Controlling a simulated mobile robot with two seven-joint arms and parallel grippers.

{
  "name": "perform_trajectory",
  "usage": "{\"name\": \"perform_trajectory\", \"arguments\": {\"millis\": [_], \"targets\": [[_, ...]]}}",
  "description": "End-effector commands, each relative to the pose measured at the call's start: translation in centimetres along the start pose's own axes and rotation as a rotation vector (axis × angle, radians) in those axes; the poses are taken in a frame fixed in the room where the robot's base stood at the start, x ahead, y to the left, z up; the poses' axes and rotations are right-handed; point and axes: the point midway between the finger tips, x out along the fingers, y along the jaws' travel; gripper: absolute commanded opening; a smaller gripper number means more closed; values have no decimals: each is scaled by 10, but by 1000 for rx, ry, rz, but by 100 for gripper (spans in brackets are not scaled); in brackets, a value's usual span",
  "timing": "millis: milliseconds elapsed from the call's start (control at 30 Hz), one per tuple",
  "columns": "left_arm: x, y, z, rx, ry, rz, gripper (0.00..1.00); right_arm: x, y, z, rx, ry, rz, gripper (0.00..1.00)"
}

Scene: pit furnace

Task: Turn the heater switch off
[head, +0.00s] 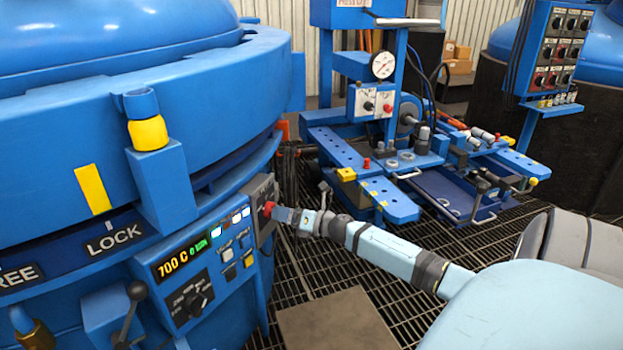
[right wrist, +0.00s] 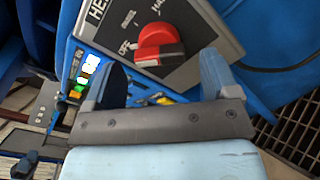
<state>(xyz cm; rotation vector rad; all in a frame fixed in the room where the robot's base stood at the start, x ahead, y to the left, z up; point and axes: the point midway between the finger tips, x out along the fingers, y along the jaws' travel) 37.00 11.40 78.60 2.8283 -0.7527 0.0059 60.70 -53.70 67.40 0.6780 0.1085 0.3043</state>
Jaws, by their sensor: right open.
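The heater switch is a red rotary knob (head: 268,209) on a grey plate (head: 259,193) at the right end of the blue furnace's control panel. In the right wrist view the red knob (right wrist: 158,47) sits on the grey plate (right wrist: 190,22), with "HE" lettering and an "OFF" mark beside the knob. Which mark the knob points to I cannot tell for sure. My right gripper (head: 279,212) is at the knob. In the right wrist view its two fingers are spread apart (right wrist: 163,72), with the knob just beyond and between their tips; contact is not clear. My left gripper is not in view.
A lever (head: 130,312) stands at lower left. A blue workstation with a gauge (head: 383,65) stands behind. Grating floor (head: 300,275) lies right of the furnace.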

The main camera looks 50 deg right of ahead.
Motion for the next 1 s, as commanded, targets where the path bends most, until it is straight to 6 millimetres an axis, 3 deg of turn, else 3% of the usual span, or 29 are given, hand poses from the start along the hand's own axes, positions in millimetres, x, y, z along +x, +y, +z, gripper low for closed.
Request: {"name": "perform_trajectory", "arguments": {"millis": [300,500,700,1000], "targets": [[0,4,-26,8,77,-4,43,-71,1,0,2,2,-3,81],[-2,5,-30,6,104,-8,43,-103,1,0,1,1,-1,81],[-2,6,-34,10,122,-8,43,-115,1,0,-1,0,0,81],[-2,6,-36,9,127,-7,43,-115,0,0,-1,1,0,81]]}}
